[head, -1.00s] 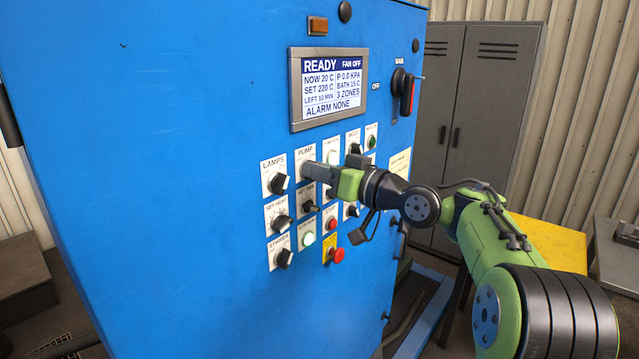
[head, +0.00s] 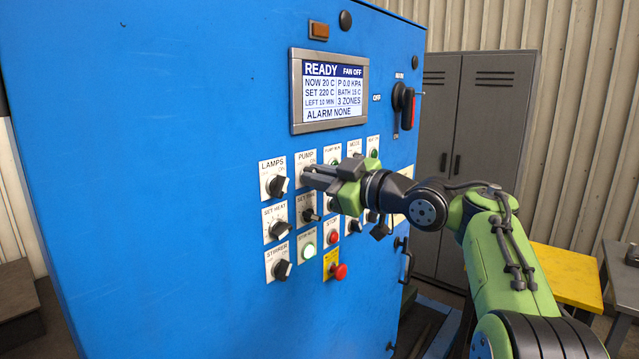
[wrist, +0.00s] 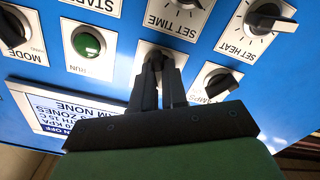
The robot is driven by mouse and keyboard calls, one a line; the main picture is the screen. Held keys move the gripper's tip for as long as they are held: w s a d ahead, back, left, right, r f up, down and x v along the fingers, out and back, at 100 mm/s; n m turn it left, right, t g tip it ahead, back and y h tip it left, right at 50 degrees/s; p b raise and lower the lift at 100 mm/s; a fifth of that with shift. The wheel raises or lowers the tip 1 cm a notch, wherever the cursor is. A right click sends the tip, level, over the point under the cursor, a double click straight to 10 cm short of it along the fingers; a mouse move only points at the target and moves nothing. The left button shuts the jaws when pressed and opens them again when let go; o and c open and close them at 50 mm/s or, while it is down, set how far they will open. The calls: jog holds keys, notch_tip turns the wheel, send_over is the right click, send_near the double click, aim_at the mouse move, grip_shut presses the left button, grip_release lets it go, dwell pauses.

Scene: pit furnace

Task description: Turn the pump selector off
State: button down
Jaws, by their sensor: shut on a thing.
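The pump selector sits under the white PUMP plate (head: 306,157) on the blue panel, in the top row beside the LAMPS knob. My gripper (head: 308,176) reaches it from the right, its fingertips at the plate. In the wrist view, upside down, my gripper (wrist: 158,62) is shut on the dark pump selector knob (wrist: 156,57). The fingers hide most of the knob, so I cannot read its position.
The LAMPS knob (head: 277,185) is close to the left of my fingers, and the SET TIME knob (head: 310,215) is just below. A green RUN lamp (wrist: 88,42) is beside them. A red mushroom button (head: 340,271) sticks out lower. The display (head: 330,90) reads READY.

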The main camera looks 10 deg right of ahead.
dwell(0.4)
jog(key=c, duration=1.2)
grip_release()
jog(key=shift+o, duration=0.2)
jog(key=b+v, duration=0.2)
jog(key=v, duration=1.3)
jog(key=shift+s+d, duration=0.25)
jog(key=shift+s, duration=0.1)
jog(key=shift+a, duration=0.1)
